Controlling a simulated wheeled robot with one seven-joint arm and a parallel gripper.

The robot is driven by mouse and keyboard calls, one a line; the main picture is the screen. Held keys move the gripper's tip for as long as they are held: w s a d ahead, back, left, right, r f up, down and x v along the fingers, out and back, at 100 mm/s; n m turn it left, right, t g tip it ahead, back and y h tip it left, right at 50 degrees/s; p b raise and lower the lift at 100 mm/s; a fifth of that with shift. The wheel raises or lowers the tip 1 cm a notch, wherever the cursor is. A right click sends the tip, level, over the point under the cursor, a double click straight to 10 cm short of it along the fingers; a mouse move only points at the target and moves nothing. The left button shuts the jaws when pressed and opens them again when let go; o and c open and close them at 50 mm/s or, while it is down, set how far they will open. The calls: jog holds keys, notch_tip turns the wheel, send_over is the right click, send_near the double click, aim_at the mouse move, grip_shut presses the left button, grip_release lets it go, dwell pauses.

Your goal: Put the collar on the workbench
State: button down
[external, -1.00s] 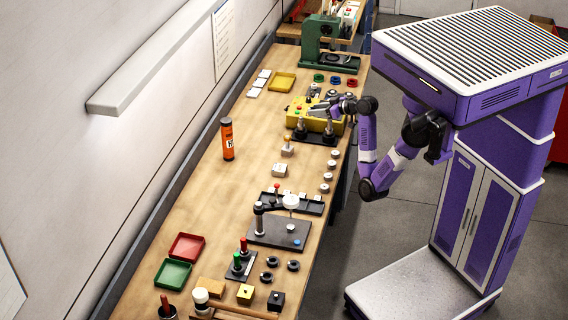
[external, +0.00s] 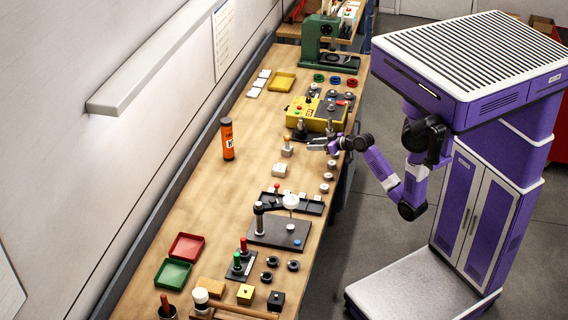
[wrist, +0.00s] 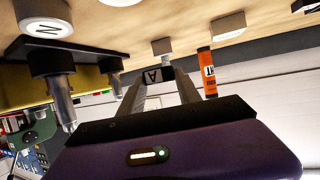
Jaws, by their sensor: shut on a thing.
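My gripper (external: 318,146) is over the right part of the wooden workbench (external: 218,205), just in front of the yellow box. In the wrist view my gripper (wrist: 155,82) has its jaws shut on a small dark piece with a pale face marked A (wrist: 153,76), which appears to be the collar. The piece is held at the fingertips, and the wrist picture looks upside down. The fingers hide part of it, and it is too small to make out in the external view. Its gap to the bench surface cannot be told.
A yellow control box (external: 317,113) and a dark post fixture (external: 299,133) stand beyond my gripper. A knobbed block (external: 287,148) is left of it, and several round grey pieces (external: 328,176) line the right edge. Bare wood surrounds the orange canister (external: 227,139).

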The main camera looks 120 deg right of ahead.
aim_at(315, 161)
jog(key=shift+f, duration=3.45)
jog(key=c, duration=0.8)
grip_release()
jog(key=shift+f+b, duration=0.15)
jog(key=shift+b, duration=0.15)
jog(key=shift+c, duration=0.2)
jog(key=shift+r, duration=0.2)
jog(key=v, duration=1.1)
jog(key=shift+f+b, duration=0.15)
jog(key=shift+b, duration=0.2)
jog(key=shift+s+a+r, duration=0.2)
jog(key=shift+a, duration=0.2)
